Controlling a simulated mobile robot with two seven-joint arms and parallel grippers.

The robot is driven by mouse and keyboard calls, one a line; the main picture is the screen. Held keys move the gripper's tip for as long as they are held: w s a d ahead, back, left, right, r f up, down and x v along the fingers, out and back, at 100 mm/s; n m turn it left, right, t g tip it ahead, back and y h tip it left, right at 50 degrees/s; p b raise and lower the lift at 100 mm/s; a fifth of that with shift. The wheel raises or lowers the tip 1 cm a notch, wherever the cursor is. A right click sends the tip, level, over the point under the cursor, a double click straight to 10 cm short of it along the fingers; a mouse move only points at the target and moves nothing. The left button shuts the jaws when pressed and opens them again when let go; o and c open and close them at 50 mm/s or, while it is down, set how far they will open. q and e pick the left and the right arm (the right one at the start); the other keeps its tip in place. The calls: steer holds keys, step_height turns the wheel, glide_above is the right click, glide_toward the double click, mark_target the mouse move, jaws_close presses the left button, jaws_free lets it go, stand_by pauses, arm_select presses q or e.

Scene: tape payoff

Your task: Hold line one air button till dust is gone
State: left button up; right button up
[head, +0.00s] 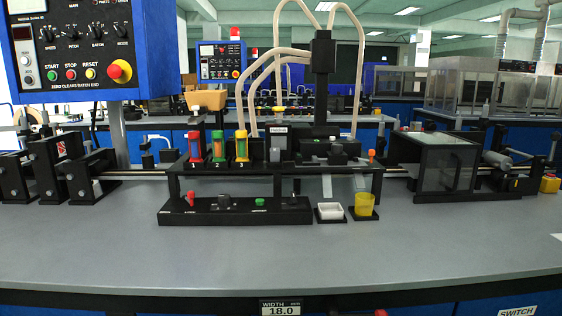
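A long black control bar (236,217) lies on the front of the grey bench. It carries a red lever (190,198), a black knob (223,201), a green button (260,202) and a small black control (294,200). Their labels are too small to read, so I cannot tell which one is the air button. Behind the bar stands a black machine frame (277,186) with red, green and yellow units numbered 1, 2 and 3. No dust can be made out at this size. Neither of my grippers is in view.
A white tray (330,212) and a yellow cup (364,204) stand right of the bar. A clear-fronted box (447,168) is at the right. A blue control panel (77,50) with an emergency stop hangs at upper left. The front bench surface (280,260) is clear.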

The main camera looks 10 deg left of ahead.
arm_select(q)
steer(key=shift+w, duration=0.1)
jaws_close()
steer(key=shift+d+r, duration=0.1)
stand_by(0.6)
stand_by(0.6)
